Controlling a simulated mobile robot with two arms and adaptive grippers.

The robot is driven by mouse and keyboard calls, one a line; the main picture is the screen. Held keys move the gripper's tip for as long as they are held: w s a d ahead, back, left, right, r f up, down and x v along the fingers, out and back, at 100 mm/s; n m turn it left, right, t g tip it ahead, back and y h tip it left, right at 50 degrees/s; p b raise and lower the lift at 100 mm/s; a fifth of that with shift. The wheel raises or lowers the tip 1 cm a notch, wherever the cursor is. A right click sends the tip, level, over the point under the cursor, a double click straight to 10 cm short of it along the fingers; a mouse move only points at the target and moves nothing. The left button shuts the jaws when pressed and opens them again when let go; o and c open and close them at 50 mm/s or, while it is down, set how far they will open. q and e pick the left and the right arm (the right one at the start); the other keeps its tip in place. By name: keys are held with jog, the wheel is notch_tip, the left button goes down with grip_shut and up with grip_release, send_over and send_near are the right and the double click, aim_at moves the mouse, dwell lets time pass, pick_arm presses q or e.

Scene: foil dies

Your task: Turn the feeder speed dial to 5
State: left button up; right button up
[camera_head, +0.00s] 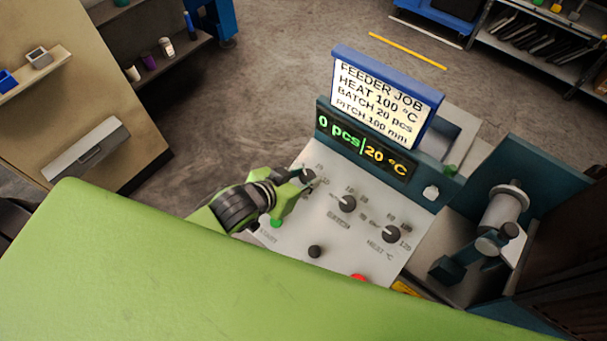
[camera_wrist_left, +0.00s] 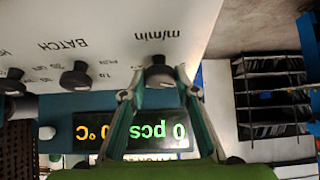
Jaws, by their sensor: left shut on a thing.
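The feeder speed dial is the dark knob (camera_wrist_left: 159,73) marked m/min in the left wrist view, which shows the panel upside down. My left gripper (camera_head: 304,180) is shut on it, with one finger on each side in the left wrist view (camera_wrist_left: 154,88). In the head view the gripper mostly covers this dial, and its pointer setting cannot be read. The light control panel (camera_head: 290,250) also carries the batch dial (camera_head: 347,204) and the heat dial (camera_head: 391,233). My right gripper is not in view.
The display (camera_head: 365,150) reads 0 pcs and 20 °C. A job card (camera_head: 385,97) stands above it. A small black knob (camera_head: 315,251), a red button (camera_head: 358,278) and a green button (camera_head: 276,222) sit lower on the panel. A reel mechanism (camera_head: 500,215) stands at the right.

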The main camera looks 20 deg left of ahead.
pick_arm(q)
jog(key=shift+f, duration=0.1)
jog(key=o, duration=1.1)
jog(key=shift+s, duration=0.1)
jog(key=v, duration=0.7)
jog(key=shift+r, duration=0.25)
jog(key=shift+a, duration=0.15)
jog(key=shift+s, duration=0.1)
